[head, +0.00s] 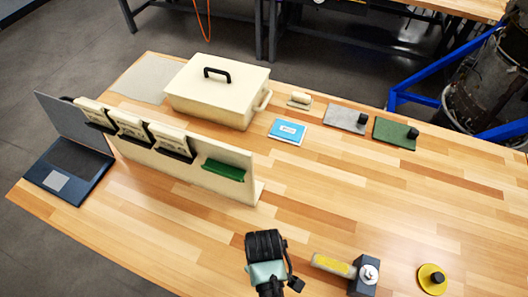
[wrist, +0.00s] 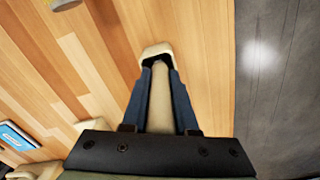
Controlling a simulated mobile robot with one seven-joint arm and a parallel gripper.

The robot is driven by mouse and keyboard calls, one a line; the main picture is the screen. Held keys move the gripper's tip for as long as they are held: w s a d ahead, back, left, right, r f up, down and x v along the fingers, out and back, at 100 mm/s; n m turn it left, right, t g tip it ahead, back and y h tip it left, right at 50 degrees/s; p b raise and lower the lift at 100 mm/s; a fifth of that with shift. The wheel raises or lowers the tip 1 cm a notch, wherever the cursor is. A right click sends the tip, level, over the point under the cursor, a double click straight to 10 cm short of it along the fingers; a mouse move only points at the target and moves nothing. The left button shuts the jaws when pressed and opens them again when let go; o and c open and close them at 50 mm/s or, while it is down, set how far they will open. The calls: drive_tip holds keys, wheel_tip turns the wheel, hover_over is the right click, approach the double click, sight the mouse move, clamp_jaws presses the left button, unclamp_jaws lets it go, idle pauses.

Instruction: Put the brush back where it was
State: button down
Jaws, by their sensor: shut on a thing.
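My gripper (wrist: 158,72) is shut on a long cream thing (wrist: 160,105) in the wrist view, which I take to be the brush. It lies between the two dark blue fingers, with a paler rounded end past the tips. No bristles can be made out. In the head view my black and teal wrist is at the bottom middle, over the table's front part, and hides the fingertips and the brush. A cream rack (head: 215,180) stands at the left. It carries several black holders with cream pieces, and a green holder (head: 223,170) at its right end that looks empty.
A lidded cream box (head: 218,92) stands behind the rack, a laptop (head: 70,170) at far left. A blue booklet (head: 287,131), grey pad (head: 343,118) and green pad (head: 393,134) lie at the back. The table middle is clear.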

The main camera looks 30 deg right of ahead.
drive_tip(key=shift+w, duration=0.1)
drive_tip(key=c, duration=1.1)
unclamp_jaws()
drive_tip(key=shift+f, duration=0.15)
drive_tip(key=shift+c, duration=0.2)
drive_tip(key=o, duration=0.5)
drive_tip(key=shift+c, duration=0.2)
